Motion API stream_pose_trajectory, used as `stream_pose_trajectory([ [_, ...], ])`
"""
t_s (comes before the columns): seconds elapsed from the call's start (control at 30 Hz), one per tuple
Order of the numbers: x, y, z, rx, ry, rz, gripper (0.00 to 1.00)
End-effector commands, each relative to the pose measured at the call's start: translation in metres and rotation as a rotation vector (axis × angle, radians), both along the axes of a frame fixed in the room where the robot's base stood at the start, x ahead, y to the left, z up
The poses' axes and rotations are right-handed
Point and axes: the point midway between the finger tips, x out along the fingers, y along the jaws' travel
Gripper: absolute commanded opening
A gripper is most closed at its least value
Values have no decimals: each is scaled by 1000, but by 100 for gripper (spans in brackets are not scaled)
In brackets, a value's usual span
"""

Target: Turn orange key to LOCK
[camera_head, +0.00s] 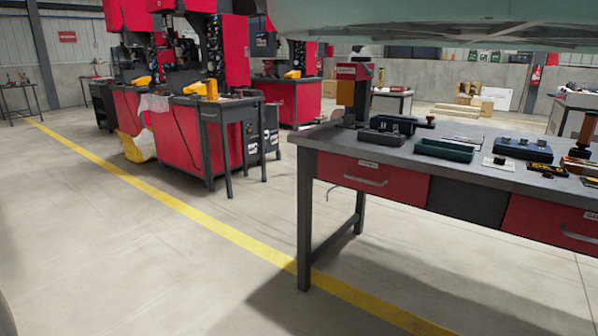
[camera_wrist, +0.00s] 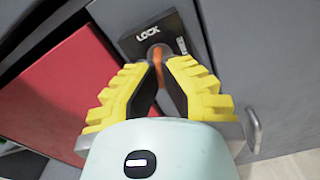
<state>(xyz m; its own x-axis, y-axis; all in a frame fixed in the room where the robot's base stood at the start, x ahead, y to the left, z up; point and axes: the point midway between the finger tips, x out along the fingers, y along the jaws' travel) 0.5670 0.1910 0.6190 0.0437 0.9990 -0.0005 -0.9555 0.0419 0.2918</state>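In the wrist view, the orange key (camera_wrist: 157,53) sits on a dark square plate (camera_wrist: 132,46) fixed to a grey cabinet front. The word LOCK is printed on the plate above and left of the key, and a second label at its right is partly cut off by the angle. My gripper (camera_wrist: 158,66) has yellow stepped fingers with black pads. Its fingertips close in on both sides of the key and appear to touch it. The fingers hide the key's lower part. I cannot make out the key or my gripper in the head view.
A red panel (camera_wrist: 58,95) lies to the left. In the head view, a workbench (camera_head: 400,152) with trays stands at right, and red machines (camera_head: 178,135) stand at left. Open floor (camera_head: 130,250) lies between.

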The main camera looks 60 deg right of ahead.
Motion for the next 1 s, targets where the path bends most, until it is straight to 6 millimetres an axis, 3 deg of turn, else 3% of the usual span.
stream_pose_trajectory([
  [0.2,0,0,0,2,-13,-1,0],
  [0.47,0,0,1,-6,-232,1,0],
  [0.7,0,0,2,-6,-244,1,0],
  [0.73,0,0,2,-6,-244,2,10],
  [1.0,0,0,1,-8,-242,0,37],
])
